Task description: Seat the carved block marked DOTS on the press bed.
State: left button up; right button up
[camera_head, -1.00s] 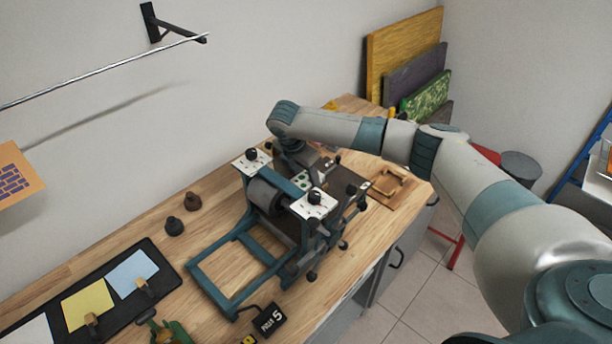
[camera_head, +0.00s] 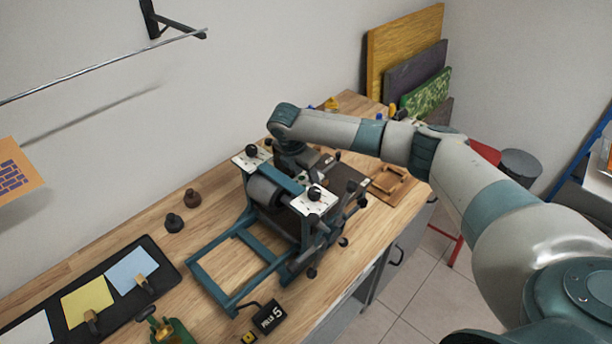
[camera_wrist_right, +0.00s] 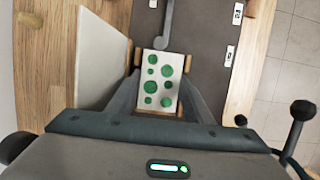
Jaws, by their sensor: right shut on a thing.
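The carved block (camera_wrist_right: 160,85) has a pale face with several green dots. It sits between the fingers of my right gripper (camera_wrist_right: 162,60), which is shut on it. The dark grey press bed (camera_wrist_right: 206,45) shows beyond and beside the block in the wrist view, and behind the roller in the head view (camera_head: 346,176). I cannot tell whether the block touches the bed. In the head view the press hides most of the right gripper and the block. My left gripper is not in view.
The press's roller (camera_head: 266,191) and blue frame (camera_head: 236,238) stand close to my right wrist. A wooden tray (camera_head: 388,199) lies beyond the bed. A "PULLS 5" counter (camera_head: 269,317) sits in front.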

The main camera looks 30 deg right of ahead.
jog(key=shift+f, duration=0.3)
dwell(0.5)
jog(key=o, duration=1.2)
jog(key=shift+c, duration=0.2)
jog(key=shift+r, duration=0.1)
jog(key=shift+r+p, duration=2.7)
jog(key=shift+r, duration=1.25)
